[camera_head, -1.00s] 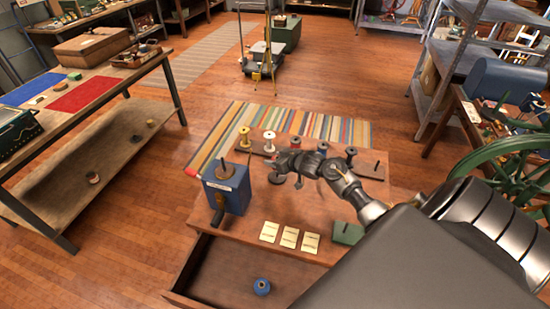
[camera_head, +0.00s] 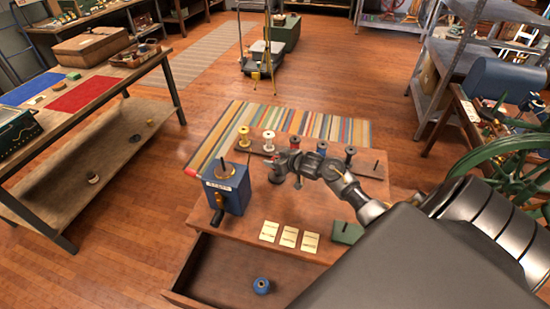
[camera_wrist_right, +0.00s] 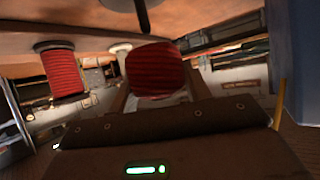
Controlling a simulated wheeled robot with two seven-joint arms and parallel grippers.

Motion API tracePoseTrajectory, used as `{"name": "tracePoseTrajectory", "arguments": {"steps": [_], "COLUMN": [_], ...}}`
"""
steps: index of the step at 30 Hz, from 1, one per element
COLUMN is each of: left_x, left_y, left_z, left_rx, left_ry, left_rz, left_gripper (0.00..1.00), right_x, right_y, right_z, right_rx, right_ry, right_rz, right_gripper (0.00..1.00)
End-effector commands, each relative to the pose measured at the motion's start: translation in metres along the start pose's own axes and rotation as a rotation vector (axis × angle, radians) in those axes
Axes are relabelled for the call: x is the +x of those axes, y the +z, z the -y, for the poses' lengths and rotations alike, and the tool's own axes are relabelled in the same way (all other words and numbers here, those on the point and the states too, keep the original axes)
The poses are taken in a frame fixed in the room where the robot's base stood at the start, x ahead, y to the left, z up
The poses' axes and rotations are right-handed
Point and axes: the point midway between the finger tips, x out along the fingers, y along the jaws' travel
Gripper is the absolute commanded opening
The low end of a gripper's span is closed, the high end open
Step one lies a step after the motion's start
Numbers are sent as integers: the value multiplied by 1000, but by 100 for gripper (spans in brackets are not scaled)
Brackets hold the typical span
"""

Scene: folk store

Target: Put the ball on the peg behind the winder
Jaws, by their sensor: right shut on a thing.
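The blue winder (camera_head: 226,188) stands at the left of the small wooden table, with a peg on its top. The peg at the right end is bare. My right gripper (camera_head: 283,166) is above the table, right of the winder. In the right wrist view it is shut on a dark red wound ball (camera_wrist_right: 155,72). In the head view I cannot make out this ball. My left gripper is out of view.
The drawer below is open, with a blue ball (camera_head: 261,286) in it. Pale cards (camera_head: 289,237) and a green block (camera_head: 346,233) lie on the table's front. A green wheel (camera_head: 500,170) stands at right. Another red spool (camera_wrist_right: 63,73) shows in the wrist view.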

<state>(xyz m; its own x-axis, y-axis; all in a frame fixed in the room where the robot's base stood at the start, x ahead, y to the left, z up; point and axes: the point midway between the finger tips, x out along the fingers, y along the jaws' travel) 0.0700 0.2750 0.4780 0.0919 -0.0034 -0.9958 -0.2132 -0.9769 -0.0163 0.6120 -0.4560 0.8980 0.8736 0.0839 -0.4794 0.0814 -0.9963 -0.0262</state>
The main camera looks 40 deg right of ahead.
Motion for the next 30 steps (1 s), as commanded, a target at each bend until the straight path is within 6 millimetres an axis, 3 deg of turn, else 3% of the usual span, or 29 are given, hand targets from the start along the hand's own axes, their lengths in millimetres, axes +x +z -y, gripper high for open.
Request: {"name": "tracePoseTrajectory", "arguments": {"steps": [30], "left_x": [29], "left_y": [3], "left_z": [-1], "left_rx": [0], "left_ry": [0], "left_rz": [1], "left_gripper": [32], "right_x": [20], "right_y": [37], "right_z": [-1], "right_rx": [0], "right_ry": [0], "right_rz": [0], "right_gripper": [26]}}
